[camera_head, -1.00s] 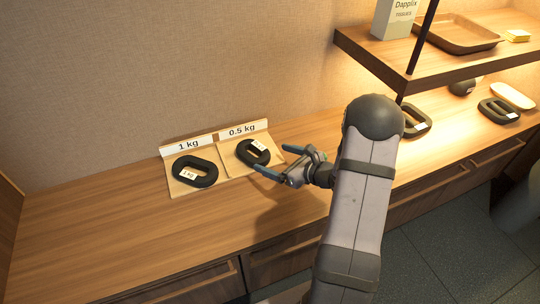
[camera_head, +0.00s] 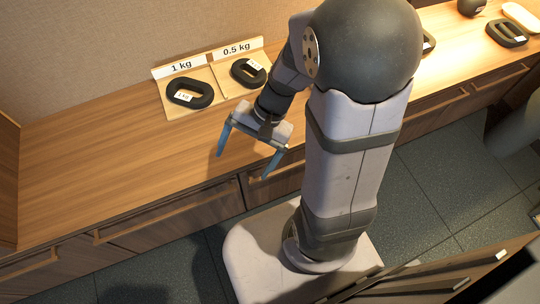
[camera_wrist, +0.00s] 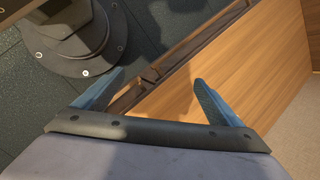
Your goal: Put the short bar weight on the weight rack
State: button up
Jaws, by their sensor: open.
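The labelled rack board (camera_head: 226,90) lies on the counter at the back left, with a "1 kg" section and a "0.5 kg" section. A dark oval ring weight (camera_head: 204,101) lies in the 1 kg section and a smaller dark ring weight (camera_head: 243,82) in the 0.5 kg section. Which weight is the short bar one, I cannot tell. My gripper (camera_head: 244,165) is open and empty over the counter's front edge, apart from the board. In the wrist view its open blue fingers (camera_wrist: 160,80) have nothing between them.
Another dark weight (camera_head: 506,33) lies at the far right, near a white oval dish (camera_head: 522,15) and a dark round object (camera_head: 472,7). A further dark weight (camera_head: 429,42) is mostly hidden by my arm. The left counter is clear.

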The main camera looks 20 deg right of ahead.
jog(key=s+d+r+n+h, duration=0.1)
jog(key=s+d+n+h, duration=0.2)
jog(key=d+n+h, duration=0.2)
jog(key=n, duration=0.3)
jog(key=shift+s+d+r+t, duration=0.15)
jog(key=shift+d+t, duration=0.05)
jog(key=shift+t, duration=0.1)
notch_tip(320, 180, up, 34)
jog(key=p, duration=3.3)
jog(key=shift+f+p, duration=0.2)
jog(key=shift+p, duration=0.15)
